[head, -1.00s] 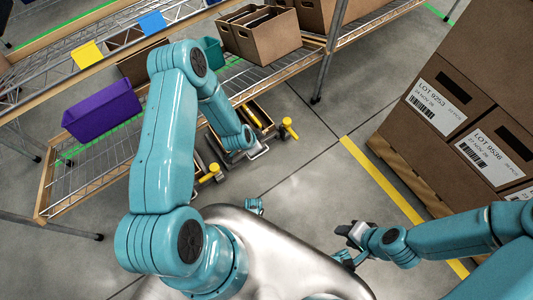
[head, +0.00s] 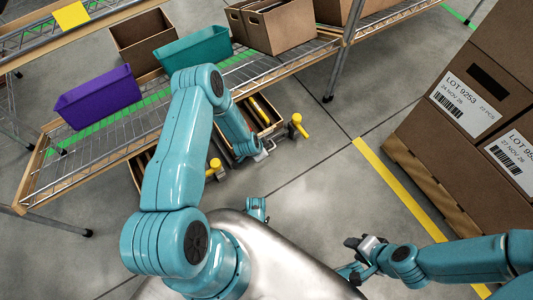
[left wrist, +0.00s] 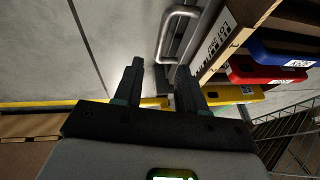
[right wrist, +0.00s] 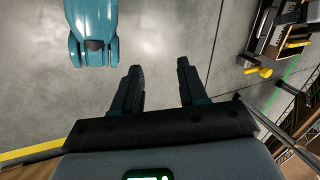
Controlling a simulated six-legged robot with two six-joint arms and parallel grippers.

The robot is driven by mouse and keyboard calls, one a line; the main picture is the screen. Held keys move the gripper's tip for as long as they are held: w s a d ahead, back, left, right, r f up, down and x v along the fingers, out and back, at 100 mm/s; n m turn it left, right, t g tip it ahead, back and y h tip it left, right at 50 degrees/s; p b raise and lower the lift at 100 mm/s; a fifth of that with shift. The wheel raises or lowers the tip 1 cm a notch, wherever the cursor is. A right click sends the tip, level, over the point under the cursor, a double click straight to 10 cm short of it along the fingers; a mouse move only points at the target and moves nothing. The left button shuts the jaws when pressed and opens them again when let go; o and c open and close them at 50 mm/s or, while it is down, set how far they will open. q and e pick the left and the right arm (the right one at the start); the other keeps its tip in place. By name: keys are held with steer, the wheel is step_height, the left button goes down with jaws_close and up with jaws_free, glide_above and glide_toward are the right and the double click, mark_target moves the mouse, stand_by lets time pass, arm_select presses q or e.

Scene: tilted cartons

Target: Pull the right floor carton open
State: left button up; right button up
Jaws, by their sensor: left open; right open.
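The right floor carton (head: 262,112) stands tilted under the wire shelf, partly hidden by my left arm. In the left wrist view a labelled carton front (left wrist: 221,36) shows with a metal loop handle (left wrist: 178,32) before it. My left gripper (left wrist: 159,85) is open and empty; the handle lies beyond its fingertips, close to the right finger. In the head view that gripper is small beside the right carton's front. The left floor carton (head: 140,165) is mostly hidden behind my arm. My right gripper (head: 358,256) is open over bare floor; its fingers (right wrist: 159,80) hold nothing.
The shelf above holds a purple bin (head: 98,100), a teal bin (head: 194,49) and open cartons. Stacked cartons (head: 470,150) on a pallet stand at right behind a yellow floor line (head: 400,200). The floor between is clear.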

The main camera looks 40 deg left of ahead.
arm_select(q)
steer(key=b+x, duration=0.3)
steer(key=x, duration=0.4)
steer(key=shift+w+f, duration=0.1)
steer(key=shift+f, duration=0.2)
arm_select(e)
steer(key=shift+t, duration=0.6)
steer(key=w+f, duration=0.3)
steer(key=f, duration=0.1)
steer(key=shift+d, duration=0.3)
arm_select(q)
jaws_close()
